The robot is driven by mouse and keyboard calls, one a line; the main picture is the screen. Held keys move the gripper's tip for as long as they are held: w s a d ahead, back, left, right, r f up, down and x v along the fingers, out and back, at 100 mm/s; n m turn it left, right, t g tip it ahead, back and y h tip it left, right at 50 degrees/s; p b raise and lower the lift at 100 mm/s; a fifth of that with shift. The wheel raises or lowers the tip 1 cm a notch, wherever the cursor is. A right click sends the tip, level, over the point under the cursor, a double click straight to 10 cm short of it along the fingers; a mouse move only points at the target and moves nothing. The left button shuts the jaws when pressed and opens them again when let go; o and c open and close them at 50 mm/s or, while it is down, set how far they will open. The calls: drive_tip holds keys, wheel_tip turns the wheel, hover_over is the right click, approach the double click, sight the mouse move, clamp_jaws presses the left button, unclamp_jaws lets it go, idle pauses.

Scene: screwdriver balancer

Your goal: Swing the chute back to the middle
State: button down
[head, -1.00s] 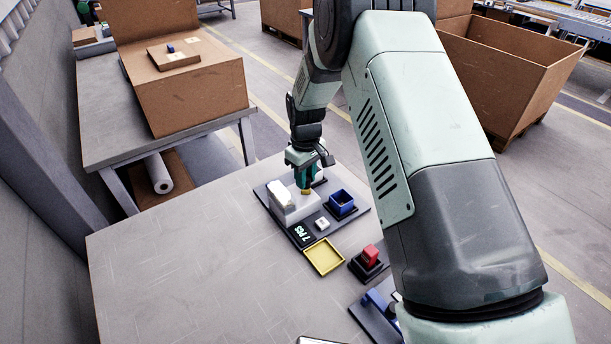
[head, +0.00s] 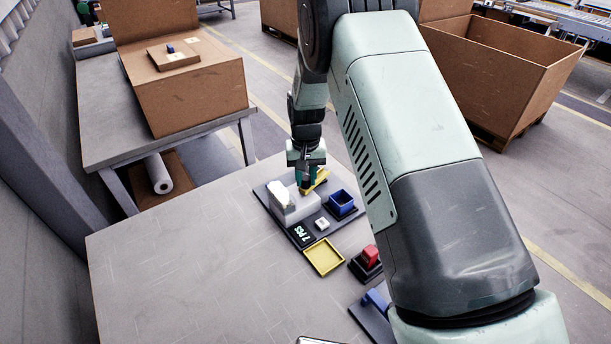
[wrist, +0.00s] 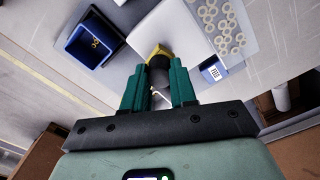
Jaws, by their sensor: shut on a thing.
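The yellow chute (head: 320,178) is on the far side of the white dispenser (head: 294,208); in the head view it slants up to the right beside my gripper (head: 306,184). In the wrist view, my gripper (wrist: 160,88) is shut on the dark knob (wrist: 160,70) of the chute. The yellow end of the chute (wrist: 159,50) shows just beyond the fingertips, against the white dispenser (wrist: 170,32). The fingers hide part of the chute.
A blue bin (head: 341,202) stands right of the dispenser and holds small rings in the wrist view. A black counter display (head: 301,235), a yellow tray (head: 324,257) and a red button (head: 370,255) are nearer. The table's left side is clear.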

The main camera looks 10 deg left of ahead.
drive_tip(key=shift+m, duration=1.3)
drive_tip(key=c, duration=0.9)
unclamp_jaws()
wheel_tip(320, 180, up, 11)
drive_tip(key=shift+f, duration=0.1)
